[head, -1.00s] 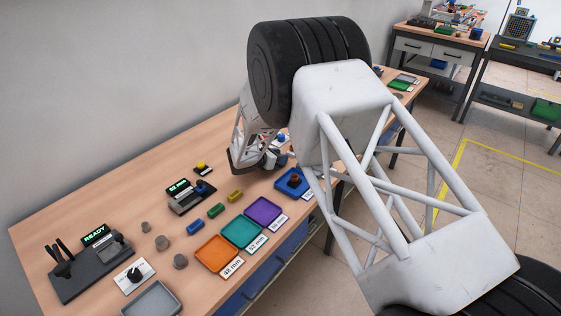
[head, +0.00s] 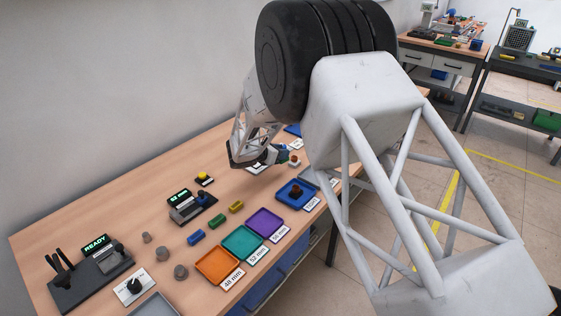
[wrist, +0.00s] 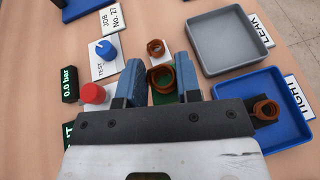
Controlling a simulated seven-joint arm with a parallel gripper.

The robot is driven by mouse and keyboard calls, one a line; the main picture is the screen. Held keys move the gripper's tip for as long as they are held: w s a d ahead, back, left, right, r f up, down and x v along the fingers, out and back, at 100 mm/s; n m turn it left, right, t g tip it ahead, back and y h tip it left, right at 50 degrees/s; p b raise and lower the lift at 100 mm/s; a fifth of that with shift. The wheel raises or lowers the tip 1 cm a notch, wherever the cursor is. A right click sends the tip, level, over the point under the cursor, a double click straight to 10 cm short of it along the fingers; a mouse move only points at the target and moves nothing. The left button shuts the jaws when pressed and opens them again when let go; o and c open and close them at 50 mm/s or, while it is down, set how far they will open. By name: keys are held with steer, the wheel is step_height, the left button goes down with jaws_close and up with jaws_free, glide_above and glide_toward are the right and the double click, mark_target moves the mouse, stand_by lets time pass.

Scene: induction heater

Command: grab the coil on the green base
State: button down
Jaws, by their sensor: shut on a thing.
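The copper-brown coil on the green base (wrist: 160,77) is between the two blue fingers of my gripper (wrist: 159,82) in the wrist view. The gripper is shut on this coil piece; the near part of the green base is partly hidden by the gripper body. In the head view my gripper (head: 282,157) is over the far part of the bench, with a bit of green showing beside it. A second brown coil (wrist: 155,47) stands just beyond the held one, on a white card. Another coil (wrist: 265,109) sits in the blue tray (wrist: 235,123) to the right.
A grey empty tray (wrist: 226,42) lies right of the fingers. A blue knob (wrist: 106,50), a red button (wrist: 92,93) and a 0.0 bar display (wrist: 70,83) are close on the left. Orange (head: 217,265), teal and purple trays line the bench front.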

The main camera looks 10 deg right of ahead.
steer(key=shift+r, duration=1.45)
steer(key=shift+s+a, duration=0.1)
